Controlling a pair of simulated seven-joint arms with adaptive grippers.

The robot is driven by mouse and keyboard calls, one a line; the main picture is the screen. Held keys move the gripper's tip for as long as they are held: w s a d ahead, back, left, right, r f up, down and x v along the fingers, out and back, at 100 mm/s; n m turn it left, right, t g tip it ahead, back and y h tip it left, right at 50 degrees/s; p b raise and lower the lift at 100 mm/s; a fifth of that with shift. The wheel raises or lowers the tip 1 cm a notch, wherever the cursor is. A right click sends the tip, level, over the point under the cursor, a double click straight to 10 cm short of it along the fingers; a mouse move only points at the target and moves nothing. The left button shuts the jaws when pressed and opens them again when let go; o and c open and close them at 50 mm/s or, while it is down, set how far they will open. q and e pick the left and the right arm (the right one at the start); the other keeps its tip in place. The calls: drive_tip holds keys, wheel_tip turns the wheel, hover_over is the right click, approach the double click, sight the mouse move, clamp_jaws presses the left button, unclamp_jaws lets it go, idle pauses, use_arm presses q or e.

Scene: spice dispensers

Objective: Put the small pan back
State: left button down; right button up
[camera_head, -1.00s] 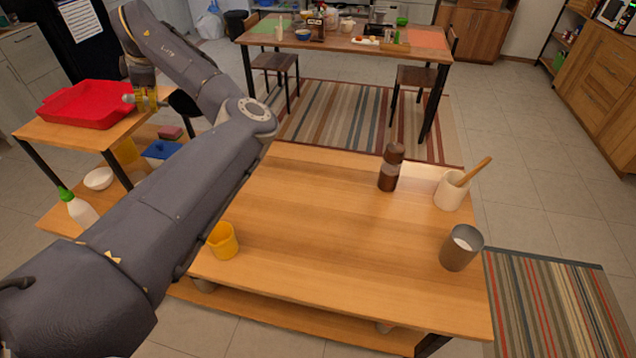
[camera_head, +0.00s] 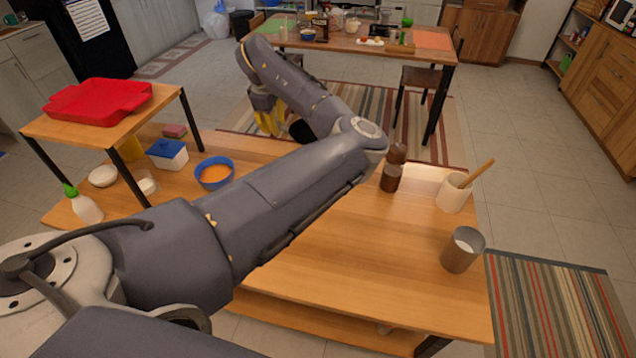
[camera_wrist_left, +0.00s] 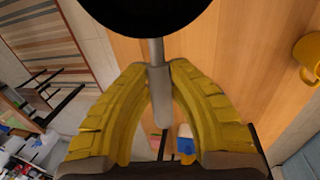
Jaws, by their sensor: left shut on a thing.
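The small pan is black with a grey handle (camera_wrist_left: 160,85). In the left wrist view its dark body (camera_wrist_left: 145,12) is cut off at the top edge. My left gripper (camera_head: 272,128) has yellow fingers and is shut on the handle, which runs between the fingers (camera_wrist_left: 157,70). In the head view the pan shows as a small dark patch (camera_head: 301,131) beside the fingers, partly hidden by my arm. The pan is held near the far left side of the wooden table (camera_head: 375,265). My right gripper is not in view.
A dark pepper mill (camera_head: 392,175), a cream pot with a wooden spoon (camera_head: 452,194) and a grey cup (camera_head: 461,252) stand on the table's right side. A red tray (camera_head: 98,101) lies on the left side table. A yellow mug (camera_wrist_left: 308,55) shows in the wrist view. The table's front middle is clear.

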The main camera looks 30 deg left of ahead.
use_arm(q)
drive_tip(key=shift+s+a+f, duration=0.1)
drive_tip(key=shift+f, duration=0.15)
wheel_tip(320, 180, down, 20)
drive_tip(key=shift+r, duration=0.2)
idle(0.4)
drive_tip(key=shift+f, duration=0.1)
drive_tip(key=c, duration=1.3)
unclamp_jaws()
wheel_tip(320, 180, up, 12)
drive_tip(key=s, duration=0.2)
drive_tip(key=shift+s, duration=0.1)
